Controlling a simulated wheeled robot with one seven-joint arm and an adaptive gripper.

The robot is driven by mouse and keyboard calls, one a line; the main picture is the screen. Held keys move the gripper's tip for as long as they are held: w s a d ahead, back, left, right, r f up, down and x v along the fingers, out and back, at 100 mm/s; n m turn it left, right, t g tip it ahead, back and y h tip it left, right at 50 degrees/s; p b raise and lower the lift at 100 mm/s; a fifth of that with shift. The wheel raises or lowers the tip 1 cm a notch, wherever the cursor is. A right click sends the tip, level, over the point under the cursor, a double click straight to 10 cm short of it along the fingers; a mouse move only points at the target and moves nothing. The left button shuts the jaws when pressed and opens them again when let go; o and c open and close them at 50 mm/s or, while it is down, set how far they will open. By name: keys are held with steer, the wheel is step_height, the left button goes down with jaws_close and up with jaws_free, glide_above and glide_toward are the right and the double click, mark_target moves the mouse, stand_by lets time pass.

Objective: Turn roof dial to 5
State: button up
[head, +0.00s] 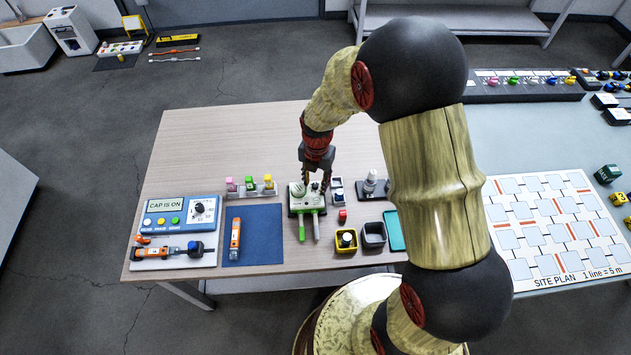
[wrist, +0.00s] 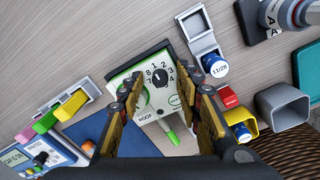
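In the head view the panel box (head: 293,207) stands on the wooden table, with the knob mostly hidden by my fingers. My gripper (head: 316,184) points down over the box. In the wrist view my gripper (wrist: 160,84) is open, one finger on each side of the knob, with visible gaps and nothing held.
Left are a blue display box (head: 180,208) reading CAP IS ON, a blue mat (head: 262,230) and coloured blocks (head: 249,184). Right are a small red block (head: 342,215), a yellow bin (head: 346,248), a grey bin (head: 373,241) and a teal tray (head: 394,235).

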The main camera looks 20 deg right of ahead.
steer(key=shift+c, duration=0.9)
jaws_close()
steer(key=shift+m, duration=0.3)
steer(key=m+p, duration=0.2)
steer(key=m, duration=0.1)
steer(key=shift+s+r+m, duration=0.1)
steer(key=shift+m, duration=0.2)
steer(key=m+p, duration=0.2)
steer(key=m, duration=0.2)
steer(key=m+p, duration=0.2)
steer(key=m, duration=0.2)
steer(key=shift+m, duration=0.4)
steer(key=shift+m+p, duration=0.45)
steer(key=shift+m, duration=1.55)
